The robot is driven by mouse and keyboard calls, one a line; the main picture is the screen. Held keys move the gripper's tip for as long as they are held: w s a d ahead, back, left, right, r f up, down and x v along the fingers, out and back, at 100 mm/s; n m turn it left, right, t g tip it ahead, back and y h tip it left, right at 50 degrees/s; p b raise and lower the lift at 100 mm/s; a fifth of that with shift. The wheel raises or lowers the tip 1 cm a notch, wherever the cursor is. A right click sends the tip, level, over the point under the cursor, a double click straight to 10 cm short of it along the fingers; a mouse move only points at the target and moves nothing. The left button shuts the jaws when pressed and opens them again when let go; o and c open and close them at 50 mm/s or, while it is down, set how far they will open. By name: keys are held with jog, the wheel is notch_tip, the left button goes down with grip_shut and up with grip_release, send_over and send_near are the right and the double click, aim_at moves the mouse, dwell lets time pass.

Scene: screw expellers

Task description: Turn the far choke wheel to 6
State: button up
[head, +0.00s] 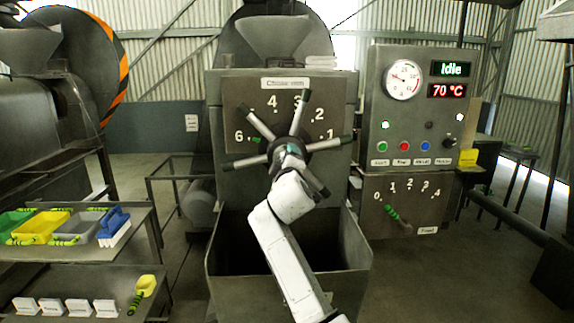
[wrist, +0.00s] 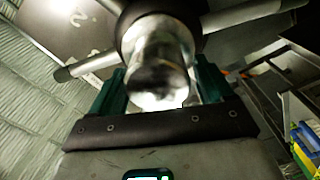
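A small green mark (head: 256,140) shows beside the 6. My gripper (head: 287,152) is at the wheel's centre in the head view. In the wrist view, the green fingers of my gripper (wrist: 160,85) stand against both sides of the shiny metal hub (wrist: 158,55). The lower part of the wheel is partly behind my arm.
A control panel (head: 417,110) at right reads Idle and 70 °C. A feed lever (head: 392,212) on a 0 to 4 scale is below it. An open metal hopper (head: 345,262) lies below the wheel. Trays (head: 85,228) with tools stand on a left shelf.

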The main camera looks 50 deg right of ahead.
jog(key=shift+o, duration=0.2)
jog(key=shift+s+d+f, duration=0.1)
jog(key=shift+s, duration=0.1)
jog(key=b+v, duration=0.2)
jog(key=v, duration=0.8)
jog(key=shift+a, duration=0.35)
jog(key=s+a+f+m+g+y, duration=0.1)
jog(key=s+a+f+y, duration=0.25)
jog(key=f, duration=0.55)
jog(key=s+a+f+g+y, duration=0.2)
jog(key=a+f, duration=0.3)
jog(key=f, duration=0.3)
jog(key=s+a+f+m+g+y, duration=0.1)
jog(key=s+a+f+y, duration=0.1)
jog(key=a+f, duration=0.5)
jog(key=s+a+f+g+y, duration=0.3)
jog(key=s+a+f, duration=0.2)
jog(key=s+f, duration=0.3)
jog(key=s+a+f+m+g+y, duration=0.1)
jog(key=s+a+f+g+y, duration=0.2)
jog(key=s, duration=1.2)
jog(key=a+f+g, duration=0.1)
jog(key=a+f, duration=0.2)
jog(key=f, duration=0.2)
jog(key=shift+s+f+m, duration=0.15)
jog(key=shift+f+m, duration=0.15)
jog(key=shift+f, duration=0.1)
